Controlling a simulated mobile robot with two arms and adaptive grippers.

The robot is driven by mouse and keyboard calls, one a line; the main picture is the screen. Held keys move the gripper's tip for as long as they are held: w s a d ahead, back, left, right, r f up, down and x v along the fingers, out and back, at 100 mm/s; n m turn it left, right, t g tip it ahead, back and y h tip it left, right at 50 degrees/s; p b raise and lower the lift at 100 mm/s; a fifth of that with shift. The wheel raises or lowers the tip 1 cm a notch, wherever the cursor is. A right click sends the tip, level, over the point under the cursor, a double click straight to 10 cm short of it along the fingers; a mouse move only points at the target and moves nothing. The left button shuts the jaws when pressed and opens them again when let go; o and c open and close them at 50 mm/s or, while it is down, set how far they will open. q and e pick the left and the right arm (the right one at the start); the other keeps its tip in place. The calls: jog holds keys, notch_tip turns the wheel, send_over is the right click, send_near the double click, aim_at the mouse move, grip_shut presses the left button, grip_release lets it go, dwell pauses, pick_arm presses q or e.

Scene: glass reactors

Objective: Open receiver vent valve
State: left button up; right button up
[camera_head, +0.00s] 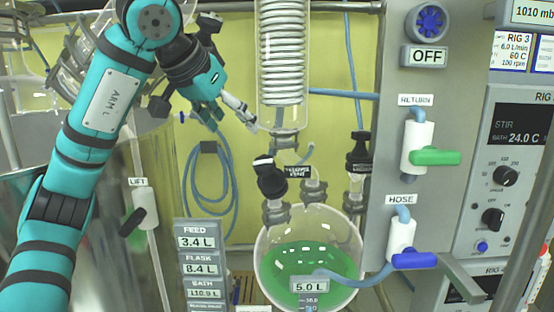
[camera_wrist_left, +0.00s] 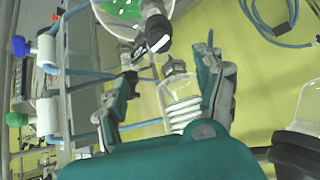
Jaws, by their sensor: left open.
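No valve that I can read as the receiver vent valve shows. A black-capped fitting (camera_head: 268,180) stands tilted on the left neck of the round flask (camera_head: 262,262), which holds green liquid. A small dark label (camera_head: 297,171), too small to read, sits right of it. Another black fitting (camera_head: 358,152) stands on the right neck. My left gripper (camera_head: 245,118) is open and empty, left of the lower end of the glass coil condenser (camera_head: 283,60). In the left wrist view its open fingers (camera_wrist_left: 168,62) flank the condenser's glass end. My right gripper is not in view.
A green-handled RETURN valve (camera_head: 434,157) and a blue-handled HOSE valve (camera_head: 413,260) are on the grey panel at right. A black-handled LIFT valve (camera_head: 133,222) hangs at left. A coiled blue hose (camera_head: 210,180) hangs on the yellow back wall.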

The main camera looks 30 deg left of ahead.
pick_arm(q)
send_near(262, 162)
jog(key=x, duration=0.4)
jog(key=p+x, duration=0.1)
jog(key=x, duration=0.3)
jog(key=shift+f, duration=0.1)
jog(key=shift+x, duration=0.95)
jog(key=shift+w+f, duration=0.15)
jog(key=shift+w, duration=0.05)
jog(key=c, duration=1.2)
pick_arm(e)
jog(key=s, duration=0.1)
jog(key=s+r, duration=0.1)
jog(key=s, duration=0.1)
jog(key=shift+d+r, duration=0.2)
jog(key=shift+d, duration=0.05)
